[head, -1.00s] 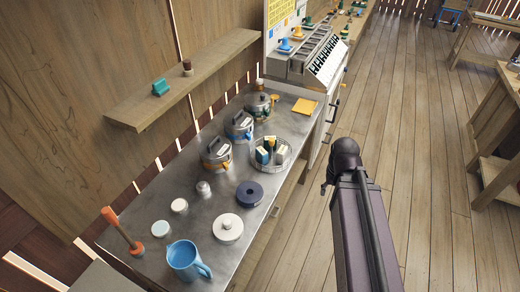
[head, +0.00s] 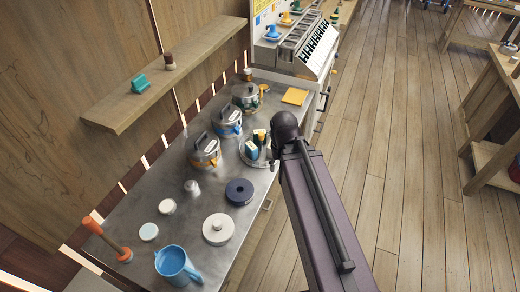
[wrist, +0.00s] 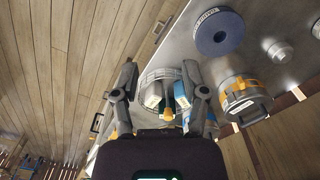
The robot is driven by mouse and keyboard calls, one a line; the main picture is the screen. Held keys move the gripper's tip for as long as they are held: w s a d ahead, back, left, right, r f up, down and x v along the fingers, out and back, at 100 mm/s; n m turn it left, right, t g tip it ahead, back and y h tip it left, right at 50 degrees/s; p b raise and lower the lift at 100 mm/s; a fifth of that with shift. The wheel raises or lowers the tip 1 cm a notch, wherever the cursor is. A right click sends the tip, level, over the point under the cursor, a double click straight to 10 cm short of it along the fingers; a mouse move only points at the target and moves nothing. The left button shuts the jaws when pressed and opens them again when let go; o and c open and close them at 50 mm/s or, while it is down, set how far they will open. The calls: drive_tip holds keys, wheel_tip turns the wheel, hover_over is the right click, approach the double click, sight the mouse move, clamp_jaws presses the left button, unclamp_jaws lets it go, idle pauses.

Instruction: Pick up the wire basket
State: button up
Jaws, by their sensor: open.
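The wire basket (wrist: 150,74) stands on the metal counter and holds several small items, among them a white box, a blue box and a yellow-topped thing. In the wrist view my gripper (wrist: 160,78) is open, with one finger on each side of the basket in the picture. The gap between fingers and basket in depth cannot be told. In the head view the basket (head: 243,155) is partly hidden behind my arm, and my gripper's fingers are not clearly visible there.
Lidded pots (head: 205,152) stand left of the basket. A dark blue disc (head: 239,191), a white disc (head: 218,229) and a blue jug (head: 176,264) are nearer on the counter (head: 150,205). A wall shelf (head: 170,80) hangs at left. The wooden floor at right is open.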

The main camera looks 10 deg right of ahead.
drive_tip(key=shift+w+a, duration=0.1)
drive_tip(key=shift+a, duration=0.1)
drive_tip(key=o, duration=0.3)
drive_tip(key=shift+w+f, duration=0.1)
drive_tip(key=shift+o, duration=0.2)
drive_tip(key=n, duration=0.2)
hover_over(261, 134)
drive_tip(key=shift+f+b, duration=0.3)
drive_tip(key=shift+b, duration=0.05)
drive_tip(key=shift+f, duration=0.2)
wheel_tip(261, 134, down, 8)
drive_tip(key=b, duration=0.8)
drive_tip(key=shift+f+b, duration=0.15)
drive_tip(key=shift+b, duration=0.15)
drive_tip(key=shift+w+d+f+b, duration=0.1)
drive_tip(key=shift+f+b, duration=2.5)
